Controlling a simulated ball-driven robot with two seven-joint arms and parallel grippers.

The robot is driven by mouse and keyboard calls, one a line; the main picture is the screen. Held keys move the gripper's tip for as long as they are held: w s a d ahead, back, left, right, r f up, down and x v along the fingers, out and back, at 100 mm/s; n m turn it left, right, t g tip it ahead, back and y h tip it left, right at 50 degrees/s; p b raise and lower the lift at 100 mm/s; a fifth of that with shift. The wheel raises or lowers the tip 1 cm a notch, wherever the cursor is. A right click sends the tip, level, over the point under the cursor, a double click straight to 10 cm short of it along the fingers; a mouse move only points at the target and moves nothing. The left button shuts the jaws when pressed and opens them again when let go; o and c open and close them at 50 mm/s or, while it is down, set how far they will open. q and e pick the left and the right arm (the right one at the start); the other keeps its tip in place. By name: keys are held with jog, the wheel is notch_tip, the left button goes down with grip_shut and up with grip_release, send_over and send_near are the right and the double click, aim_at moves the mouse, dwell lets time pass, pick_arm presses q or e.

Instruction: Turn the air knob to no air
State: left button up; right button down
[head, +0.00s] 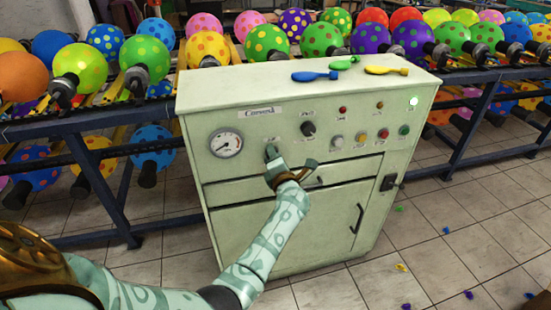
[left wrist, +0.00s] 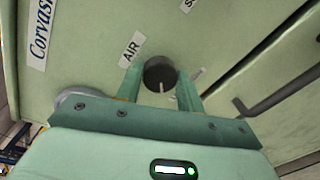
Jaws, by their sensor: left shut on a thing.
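The air knob (left wrist: 159,73) is a dark round knob on the pale green control cabinet (head: 245,190), beside a label reading AIR (left wrist: 130,50). In the left wrist view it sits between the two green fingers of my left gripper (left wrist: 160,80), which are shut on it. A pale mark shows on the knob's face at the lower edge, toward the gripper body. In the head view my left gripper (head: 287,160) is at the cabinet front, right of the round gauge (head: 226,143), and mostly hides the knob. My right gripper is not in view.
Another dark knob (head: 308,128) is up and right of my gripper. Flat balloons (head: 345,62) lie on top. Racks of inflated balloons stand behind.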

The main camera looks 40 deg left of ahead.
pick_arm(q)
jog(key=shift+f+n, duration=0.15)
jog(key=shift+n, duration=0.35)
jog(key=o, duration=1)
